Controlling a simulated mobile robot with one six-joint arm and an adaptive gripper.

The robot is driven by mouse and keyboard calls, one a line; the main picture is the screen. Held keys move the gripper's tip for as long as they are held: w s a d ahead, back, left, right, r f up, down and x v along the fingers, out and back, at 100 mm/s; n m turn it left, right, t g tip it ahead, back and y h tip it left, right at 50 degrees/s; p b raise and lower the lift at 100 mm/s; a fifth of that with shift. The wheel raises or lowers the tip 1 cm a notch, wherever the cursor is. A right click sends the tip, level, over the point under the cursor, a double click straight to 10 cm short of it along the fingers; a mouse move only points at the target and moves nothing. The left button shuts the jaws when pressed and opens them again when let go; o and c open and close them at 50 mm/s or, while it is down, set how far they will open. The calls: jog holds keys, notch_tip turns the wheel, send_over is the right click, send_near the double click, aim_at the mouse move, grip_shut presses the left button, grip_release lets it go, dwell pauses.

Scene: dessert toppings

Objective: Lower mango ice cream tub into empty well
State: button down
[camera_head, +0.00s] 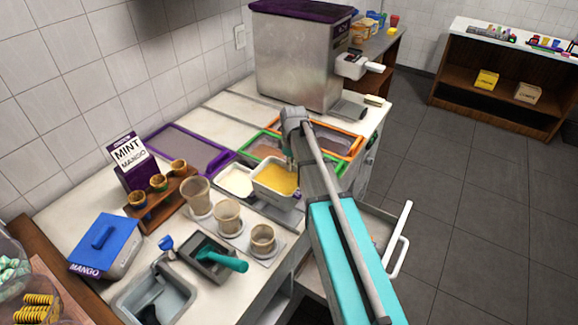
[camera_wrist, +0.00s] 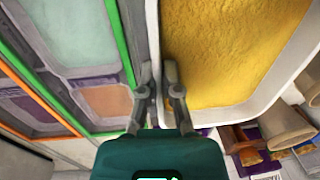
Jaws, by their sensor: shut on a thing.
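The mango ice cream tub (camera_head: 278,178) is a white rectangular tub filled with yellow ice cream. It appears over the counter's row of wells, right of a tub of pale cream-coloured ice cream (camera_head: 236,180). My gripper (camera_wrist: 159,72) is shut on the tub's side wall at the rim. The yellow ice cream also fills the right of the wrist view (camera_wrist: 225,45). In the head view my arm covers part of the area behind the tub. The empty well is largely hidden beneath the tub, and I cannot tell how far the tub sits in it.
A green-framed section (camera_wrist: 118,38) and an orange-framed section (camera_head: 345,140) lie beside the tub. Several paper cups (camera_head: 228,216) stand at the front. A blue lid (camera_head: 105,240) labelled MANGO and a teal-handled scoop (camera_head: 226,262) are at left. A steel machine (camera_head: 298,60) stands behind.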

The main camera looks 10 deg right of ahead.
aim_at(290, 179)
jog(key=shift+f+b, duration=6)
jog(key=shift+f, duration=0.2)
jog(key=c, duration=0.7)
grip_release()
jog(key=shift+w+r, duration=0.1)
jog(key=shift+r, duration=0.05)
notch_tip(290, 179, up, 5)
jog(key=p, duration=0.5)
jog(key=shift+r+p, duration=0.15)
jog(key=shift+p, duration=0.15)
jog(key=s+m, duration=0.3)
jog(key=s, duration=0.3)
jog(key=s+r+m+p, duration=0.1)
jog(key=s+m, duration=0.2)
jog(key=s, duration=0.4)
jog(key=s+r+m+p, duration=0.1)
jog(key=s+m, duration=0.2)
jog(key=s, duration=0.3)
jog(key=shift+s+a+r+t+h, duration=0.2)
jog(key=shift+r+t+h, duration=0.05)
jog(key=shift+t+h, duration=0.15)
